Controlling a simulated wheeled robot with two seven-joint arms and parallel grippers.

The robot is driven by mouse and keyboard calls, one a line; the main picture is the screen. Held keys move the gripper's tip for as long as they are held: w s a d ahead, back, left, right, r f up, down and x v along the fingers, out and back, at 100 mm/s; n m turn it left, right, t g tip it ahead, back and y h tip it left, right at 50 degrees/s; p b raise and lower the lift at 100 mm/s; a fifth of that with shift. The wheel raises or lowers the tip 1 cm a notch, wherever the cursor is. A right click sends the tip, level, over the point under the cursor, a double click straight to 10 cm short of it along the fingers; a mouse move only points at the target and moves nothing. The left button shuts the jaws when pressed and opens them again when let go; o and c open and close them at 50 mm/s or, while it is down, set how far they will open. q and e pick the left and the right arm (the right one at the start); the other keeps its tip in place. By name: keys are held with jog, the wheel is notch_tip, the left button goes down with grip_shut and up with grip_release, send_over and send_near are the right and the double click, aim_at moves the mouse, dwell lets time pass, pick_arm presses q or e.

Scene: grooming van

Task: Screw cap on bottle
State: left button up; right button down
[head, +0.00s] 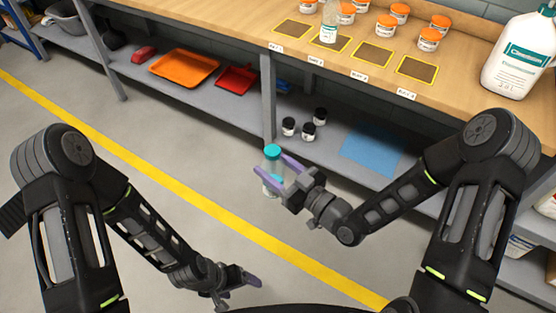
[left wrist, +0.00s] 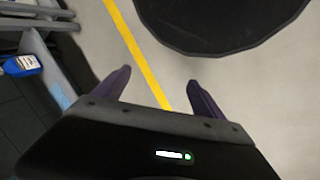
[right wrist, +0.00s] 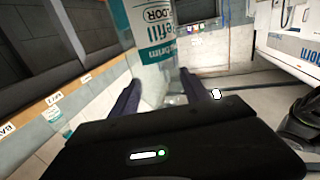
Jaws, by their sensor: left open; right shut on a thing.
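My right gripper (head: 282,170) is shut on a clear bottle (head: 271,186) with a teal cap (head: 272,151) at its top, held upright over the floor in front of the bench. The bottle's white-and-teal label (right wrist: 152,30) shows between the fingers in the right wrist view. I cannot tell whether the cap is tight. My left gripper (head: 250,279) is open and empty, low at the bottom of the head view, apart from the bottle. Its fingers in the left wrist view (left wrist: 159,78) have only floor between them.
A wooden bench (head: 240,17) runs along the back, with dark marked mats (head: 372,53), another clear bottle (head: 330,24), several orange-lidded jars (head: 429,40) and a large white jug (head: 518,62). The lower shelf holds an orange tray (head: 184,68) and small black-lidded jars (head: 308,131). Floor is clear.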

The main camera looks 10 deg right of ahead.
pick_arm(q)
jog(key=shift+w, duration=0.3)
jog(key=c, duration=0.3)
jog(key=shift+m+g+y, duration=0.4)
jog(key=shift+m, duration=0.2)
jog(key=w+r, duration=0.1)
jog(key=w, duration=0.3)
jog(key=w+r, duration=0.1)
jog(key=w, duration=0.2)
jog(key=w+a+r, duration=0.1)
jog(key=w, duration=0.3)
jog(key=shift+w, duration=0.35)
jog(key=c, duration=0.3)
jog(key=w+a+r+y, duration=0.2)
jog(key=w+r, duration=0.9)
jog(key=r, duration=0.1)
jog(key=shift+c, duration=0.2)
jog(key=shift+n+y, duration=0.5)
jog(key=shift+y, duration=0.2)
jog(key=d+r, duration=0.5)
jog(key=r, duration=0.3)
jog(key=d+r, duration=0.4)
jog(key=r, duration=0.4)
jog(key=s+d+r, duration=0.1)
jog(key=d+r, duration=0.4)
jog(key=r, duration=0.4)
jog(key=shift+d, duration=0.3)
